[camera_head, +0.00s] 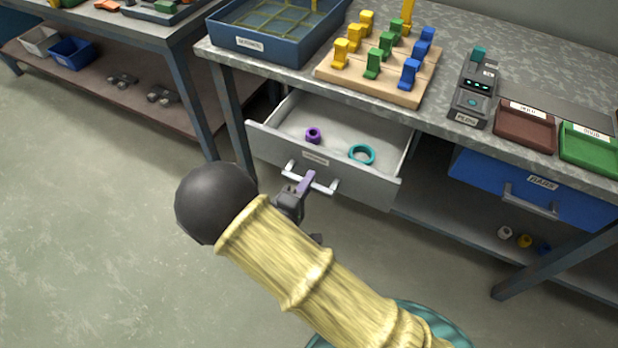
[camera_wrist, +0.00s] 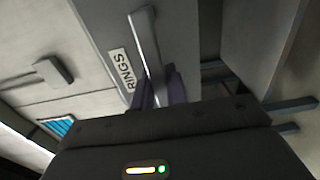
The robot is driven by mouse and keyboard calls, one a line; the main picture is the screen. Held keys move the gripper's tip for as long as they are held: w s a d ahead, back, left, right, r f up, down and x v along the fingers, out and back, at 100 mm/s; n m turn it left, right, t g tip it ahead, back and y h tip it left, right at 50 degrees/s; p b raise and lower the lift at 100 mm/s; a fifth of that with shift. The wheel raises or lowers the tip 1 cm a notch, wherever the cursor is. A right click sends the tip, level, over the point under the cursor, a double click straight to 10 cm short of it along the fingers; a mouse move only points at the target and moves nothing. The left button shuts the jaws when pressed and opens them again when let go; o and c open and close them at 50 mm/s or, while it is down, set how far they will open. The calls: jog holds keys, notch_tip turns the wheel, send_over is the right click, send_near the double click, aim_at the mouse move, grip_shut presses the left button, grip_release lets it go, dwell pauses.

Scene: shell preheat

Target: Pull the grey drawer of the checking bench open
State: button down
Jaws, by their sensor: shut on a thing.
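The grey drawer (camera_head: 372,183) of the checking bench stands out from under the bench top, and its inside is visible. A purple ring (camera_head: 313,135) and a teal ring (camera_head: 361,154) lie in it. My gripper (camera_head: 306,183) is shut on the drawer's bar handle (camera_head: 325,187). In the wrist view the fingers (camera_wrist: 162,88) close around the handle (camera_wrist: 146,42), beside a label reading "RINGS" (camera_wrist: 122,68). My forearm and wrist stand in front of the floor below the drawer.
On the bench top (camera_head: 455,35) are a blue tray (camera_head: 262,50), a wooden peg board (camera_head: 375,88), a grey device (camera_head: 474,95), and brown (camera_head: 525,130) and green (camera_head: 588,147) trays. A blue drawer (camera_head: 535,190) is at right. Floor to the left (camera_head: 90,200) is clear.

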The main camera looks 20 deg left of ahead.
jog(key=c, duration=1.4)
grip_release()
jog(key=s+a+p, duration=0.1)
jog(key=s+p, duration=0.1)
jog(key=s, duration=1.5)
jog(key=shift+s+a, duration=0.15)
jog(key=shift+s, duration=0.05)
